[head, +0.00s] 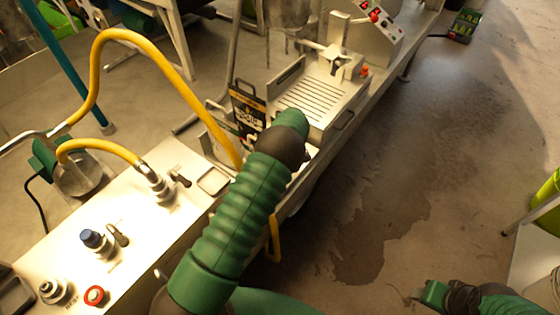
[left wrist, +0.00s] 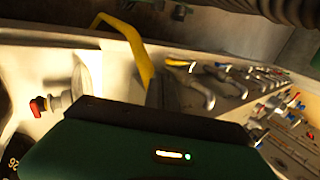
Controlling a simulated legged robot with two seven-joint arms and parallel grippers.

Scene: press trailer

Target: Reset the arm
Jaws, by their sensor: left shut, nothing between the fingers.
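My left arm, in a green ribbed sleeve, rises from the bottom of the head view over the trailer's edge. Its green end (head: 291,122), past a dark joint, is beside the slatted press tray; the fingertips are hidden there. In the left wrist view a green housing of mine with a small lit indicator (left wrist: 172,155) fills the bottom, and no fingers show clearly. My left gripper is shut and holds nothing visible. My right gripper (head: 425,296) is low at the bottom right of the head view, over the floor; its jaws are too small and dark to read.
The white trailer bench (head: 135,205) carries a red button (head: 95,295), a blue-capped fitting (head: 93,239) and a yellow hose (head: 97,70). The slatted tray (head: 313,100) and a control box (head: 375,30) stand farther back. The floor at right is mostly clear.

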